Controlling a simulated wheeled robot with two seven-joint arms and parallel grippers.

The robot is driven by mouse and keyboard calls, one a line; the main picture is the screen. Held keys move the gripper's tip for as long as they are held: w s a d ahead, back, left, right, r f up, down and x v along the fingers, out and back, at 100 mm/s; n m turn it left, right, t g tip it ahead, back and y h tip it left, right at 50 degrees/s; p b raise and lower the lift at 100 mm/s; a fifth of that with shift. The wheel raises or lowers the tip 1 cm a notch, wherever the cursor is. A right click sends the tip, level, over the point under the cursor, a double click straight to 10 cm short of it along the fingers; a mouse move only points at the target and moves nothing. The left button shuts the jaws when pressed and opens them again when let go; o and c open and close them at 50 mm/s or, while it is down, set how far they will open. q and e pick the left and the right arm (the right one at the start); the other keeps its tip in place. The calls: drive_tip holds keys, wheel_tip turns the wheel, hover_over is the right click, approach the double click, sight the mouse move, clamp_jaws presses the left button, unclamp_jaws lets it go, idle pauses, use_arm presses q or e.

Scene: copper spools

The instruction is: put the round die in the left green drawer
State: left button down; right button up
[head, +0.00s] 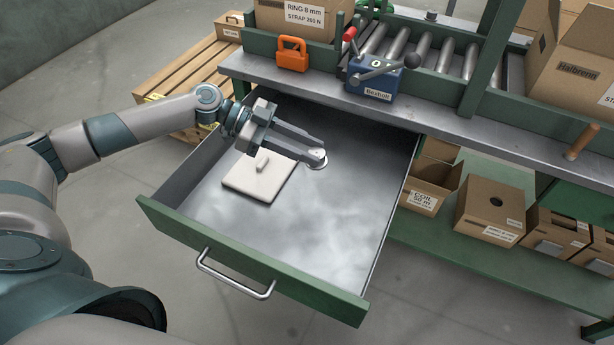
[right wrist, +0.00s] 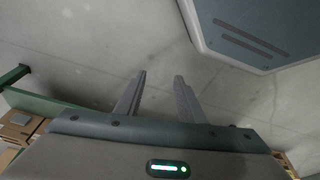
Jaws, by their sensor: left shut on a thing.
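The left green drawer (head: 333,299) is pulled out under the workbench, with a grey metal floor and a bar handle on its front. My left gripper (head: 318,157) is over the inside of the drawer, shut on the round die (head: 317,161), a small pale disc at its fingertips. I cannot tell whether the die touches the drawer floor. My right gripper (right wrist: 160,92) shows in the right wrist view with its two fingers apart and nothing between them, above the grey floor.
A pale flat block with a small grip (head: 254,181) lies in the drawer, left of the die. An orange padlock-shaped thing (head: 292,55) and a blue device with a lever (head: 374,77) stand on the bench edge. Cardboard boxes (head: 489,209) fill the lower shelf. The drawer's front half is clear.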

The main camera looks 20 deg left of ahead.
sight(321, 227)
use_arm(q)
drive_tip(key=shift+s+d, duration=0.1)
idle(0.3)
